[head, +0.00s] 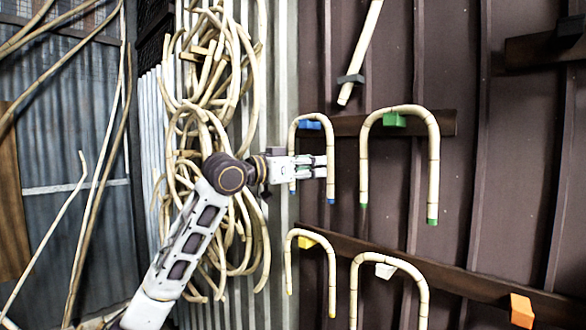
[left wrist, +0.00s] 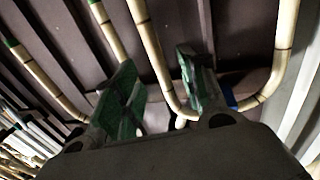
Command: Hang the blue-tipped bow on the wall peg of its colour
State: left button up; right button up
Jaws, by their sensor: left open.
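The blue-tipped bow (head: 329,140) is a pale rattan arch, its legs pointing down, with blue ends. Its top is over the blue peg (head: 309,125) on the upper wall rail, and it appears to hang there. My left gripper (head: 321,166) is open at the height of the bow's legs and hides part of the left leg. In the left wrist view, the open green-padded fingers (left wrist: 158,88) stand on either side of one bow leg (left wrist: 152,45); I cannot tell whether they touch it. The blue peg (left wrist: 232,101) shows partly behind the right finger. My right gripper is out of view.
A green-tipped bow (head: 433,160) hangs on the green peg (head: 394,120) close to the right. Below, bows hang at the yellow peg (head: 307,239) and white peg (head: 385,271). The orange peg (head: 521,311) is bare. Coiled rattan (head: 215,110) hangs at left.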

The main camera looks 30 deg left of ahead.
pick_arm(q)
jog(key=shift+v, duration=2.7)
jog(key=shift+s, duration=0.1)
jog(key=d+b+v, duration=0.1)
jog(key=b+v, duration=0.3)
jog(key=v, duration=0.4)
jog(key=shift+s+d+b, duration=0.25)
jog(key=shift+s+b, duration=0.1)
jog(key=shift+s, duration=0.25)
